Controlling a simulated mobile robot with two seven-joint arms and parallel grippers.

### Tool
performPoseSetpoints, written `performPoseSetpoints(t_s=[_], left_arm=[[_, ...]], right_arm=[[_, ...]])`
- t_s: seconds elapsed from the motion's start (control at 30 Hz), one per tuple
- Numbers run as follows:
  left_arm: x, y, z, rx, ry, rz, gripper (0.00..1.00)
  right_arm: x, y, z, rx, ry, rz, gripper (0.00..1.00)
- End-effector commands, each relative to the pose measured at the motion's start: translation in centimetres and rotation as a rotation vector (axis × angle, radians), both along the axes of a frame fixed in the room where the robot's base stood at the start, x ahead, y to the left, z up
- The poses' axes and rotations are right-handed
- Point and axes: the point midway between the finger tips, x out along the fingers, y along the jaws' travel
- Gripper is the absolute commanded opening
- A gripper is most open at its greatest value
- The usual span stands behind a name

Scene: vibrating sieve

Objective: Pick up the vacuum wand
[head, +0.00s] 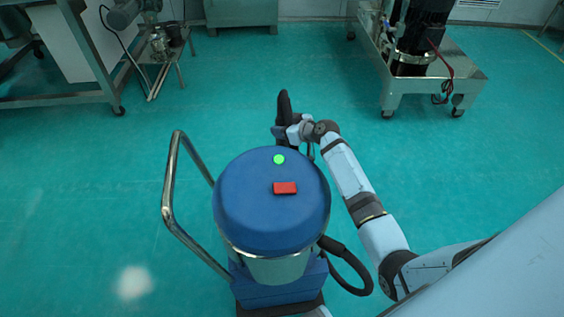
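The vacuum wand (284,103) shows as a dark upright piece just behind the blue vacuum cleaner (270,215) in the head view. Its lower part is hidden behind the cleaner's lid and my gripper. My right gripper (281,132) reaches in from the right and is at the wand, seeming to touch it. Its fingertips are small and partly hidden, so I cannot tell whether they are closed around the wand. The cleaner's lid has a green button (279,159) and a red switch (285,188). My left gripper is out of view.
The cleaner's metal push handle (170,190) stands up on its left. A black hose (350,262) curves out at its lower right. A steel wheeled frame (435,87) stands at the back right and a steel table (60,100) at the back left. The green floor between is clear.

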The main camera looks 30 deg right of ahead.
Motion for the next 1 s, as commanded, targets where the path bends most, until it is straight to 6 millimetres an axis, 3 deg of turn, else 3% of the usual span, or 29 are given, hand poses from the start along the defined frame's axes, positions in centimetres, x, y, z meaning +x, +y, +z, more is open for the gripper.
performPoseSetpoints(t_s=[0.07,0.37,0.53,0.77,1.0], left_arm=[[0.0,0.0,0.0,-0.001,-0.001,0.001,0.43],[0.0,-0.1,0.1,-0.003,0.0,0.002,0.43],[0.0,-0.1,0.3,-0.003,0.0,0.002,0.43],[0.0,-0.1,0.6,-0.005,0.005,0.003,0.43],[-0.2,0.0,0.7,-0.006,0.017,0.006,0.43]], right_arm=[[0.0,0.0,0.0,0.0,0.0,0.0,0.19],[0.0,0.0,0.2,0.0,-0.001,0.0,0.19],[0.0,0.0,1.3,0.0,-0.003,0.001,0.19],[0.0,-0.1,4.8,-0.002,-0.004,0.001,0.19],[0.0,-0.1,9.9,-0.003,-0.006,0.0,0.19]])
